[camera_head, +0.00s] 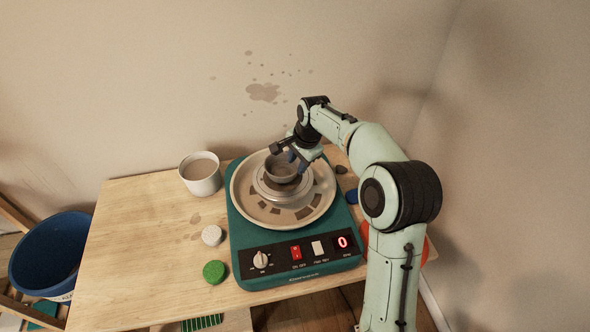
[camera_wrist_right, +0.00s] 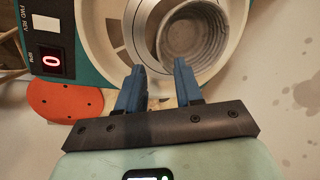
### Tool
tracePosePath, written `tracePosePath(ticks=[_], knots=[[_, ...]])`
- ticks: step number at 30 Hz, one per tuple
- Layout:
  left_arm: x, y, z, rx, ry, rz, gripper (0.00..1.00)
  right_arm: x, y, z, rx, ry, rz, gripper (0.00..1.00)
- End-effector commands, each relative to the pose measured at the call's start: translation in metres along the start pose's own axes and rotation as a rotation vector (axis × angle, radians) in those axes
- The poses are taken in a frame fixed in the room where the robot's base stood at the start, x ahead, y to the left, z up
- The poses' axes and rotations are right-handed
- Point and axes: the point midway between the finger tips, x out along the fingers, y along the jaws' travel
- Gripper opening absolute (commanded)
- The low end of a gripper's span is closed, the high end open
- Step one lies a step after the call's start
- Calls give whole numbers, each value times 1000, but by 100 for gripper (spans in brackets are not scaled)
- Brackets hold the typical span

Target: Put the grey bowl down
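The grey bowl (camera_head: 282,166) is upright over the middle of the pottery wheel (camera_head: 241,187) and appears to rest on its round centre. In the right wrist view the ridged inside of the bowl (camera_wrist_right: 200,38) shows just beyond the fingertips. My right gripper (camera_head: 299,158) is at the bowl's right side. Its blue fingers are spread in the right wrist view (camera_wrist_right: 158,72), with nothing held between them. The right fingertip overlaps the bowl's near edge; I cannot tell whether it touches. My left gripper is not in view.
A white cup (camera_head: 201,179) stands at the table's back left. A white disc (camera_head: 212,236) and a green one (camera_head: 215,272) lie left of the wheel. A red-orange piece (camera_wrist_right: 62,100) lies to its right. A blue bucket (camera_head: 46,257) is left of the table. The left tabletop is clear.

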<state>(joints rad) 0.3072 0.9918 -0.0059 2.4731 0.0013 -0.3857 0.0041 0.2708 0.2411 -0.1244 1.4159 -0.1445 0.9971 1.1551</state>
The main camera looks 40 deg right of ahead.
Motion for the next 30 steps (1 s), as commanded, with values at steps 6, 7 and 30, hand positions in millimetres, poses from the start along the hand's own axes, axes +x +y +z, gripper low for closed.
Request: tracePosePath(ticks=[6, 7, 30], knots=[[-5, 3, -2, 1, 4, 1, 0, -39, -1, 0, 0, 1, -2, 36], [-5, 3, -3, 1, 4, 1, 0, -42, -1, 0, 0, 1, -1, 36], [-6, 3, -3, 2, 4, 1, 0, -50, 0, 0, 0, 0, 1, 36]])
